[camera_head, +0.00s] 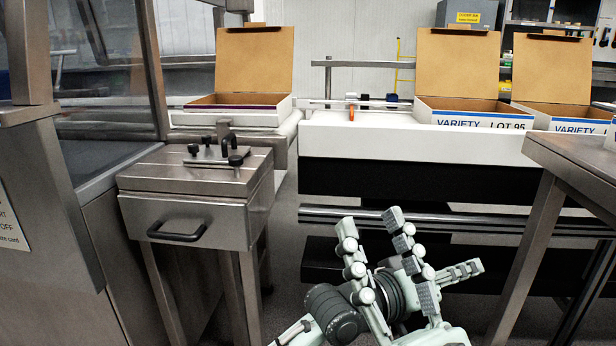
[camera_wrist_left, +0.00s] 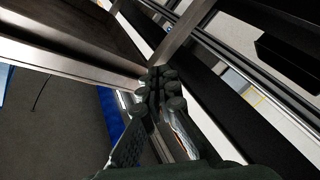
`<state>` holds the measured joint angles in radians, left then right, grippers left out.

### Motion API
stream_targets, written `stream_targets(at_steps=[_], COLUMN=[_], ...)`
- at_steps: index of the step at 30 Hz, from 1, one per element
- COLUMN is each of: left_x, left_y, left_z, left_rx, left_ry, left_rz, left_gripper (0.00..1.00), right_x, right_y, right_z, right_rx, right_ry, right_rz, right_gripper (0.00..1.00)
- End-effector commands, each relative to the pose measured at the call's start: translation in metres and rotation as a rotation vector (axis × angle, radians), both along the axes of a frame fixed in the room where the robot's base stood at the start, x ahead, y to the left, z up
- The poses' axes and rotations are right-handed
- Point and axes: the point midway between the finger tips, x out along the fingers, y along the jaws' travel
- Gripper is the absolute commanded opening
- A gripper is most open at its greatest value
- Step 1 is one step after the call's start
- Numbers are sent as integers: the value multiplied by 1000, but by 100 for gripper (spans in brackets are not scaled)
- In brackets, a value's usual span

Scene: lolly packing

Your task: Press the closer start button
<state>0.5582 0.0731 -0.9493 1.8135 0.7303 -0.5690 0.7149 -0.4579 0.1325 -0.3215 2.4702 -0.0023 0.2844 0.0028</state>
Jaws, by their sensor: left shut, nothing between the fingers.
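I cannot make out a start button for certain in either view. A steel cabinet (camera_head: 185,215) stands at the left, with a plate carrying black knobs (camera_head: 232,160) on its top and a black handle on its front. My left gripper (camera_head: 474,268) is low in the head view, pointing right, shut and empty, apart from any surface. In the left wrist view its fingers (camera_wrist_left: 158,85) are together. My right gripper (camera_head: 370,222) is beside it, with fingers pointing up and spread apart, nothing between them. The two grippers overlap in the picture, so parts of each are hidden.
A white-topped conveyor (camera_head: 400,129) crosses behind the grippers. It bears open cartons, one marked VARIETY LOT 95 (camera_head: 480,119). Another open carton (camera_head: 238,101) stands at back left. A steel table (camera_head: 575,165) is at right.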

Motion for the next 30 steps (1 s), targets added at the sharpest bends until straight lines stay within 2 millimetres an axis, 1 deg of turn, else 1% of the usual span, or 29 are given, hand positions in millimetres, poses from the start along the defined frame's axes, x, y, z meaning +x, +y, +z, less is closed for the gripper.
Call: stream_targets(at_steps=[1,2,3,5,6,8,9,11,12,15,18,21,24,30], left_x=[1,3,6,9,8,4,-1,-11,-19,-42,-63,-78,-86,-87], left_y=[25,42,68,108,135,176,202,240,263,310,341,358,365,366], left_z=[16,27,40,55,64,74,80,88,93,105,116,123,127,128], left_rx=[-93,-137,-186,-229,-243,-247,-238,-209,-183,-101,-20,37,64,68], left_ry=[-74,-135,-217,-332,-405,-516,-588,-694,-761,-917,-1042,-1124,-1163,-1172], left_rz=[76,130,208,326,405,523,598,706,769,902,990,1039,1060,1064], left_gripper=[0,0,0,0,0,0,0,0,0,0,0,0,0,0], right_x=[0,0,0,-1,-1,-1,-1,-1,-1,-1,-1,-1,-1,-1], right_y=[0,0,0,0,0,0,0,0,0,0,0,0,0,0], right_z=[0,0,0,0,0,1,1,1,1,1,1,0,0,0], right_rx=[0,0,1,1,1,1,1,2,2,2,2,2,1,1], right_ry=[0,0,0,-1,-1,-1,-1,0,0,0,0,0,0,0], right_rz=[0,0,1,1,1,1,1,1,1,1,1,1,1,1], right_gripper=[40,40,40,40,40,40,40,40,40,40,40,40,40,40])
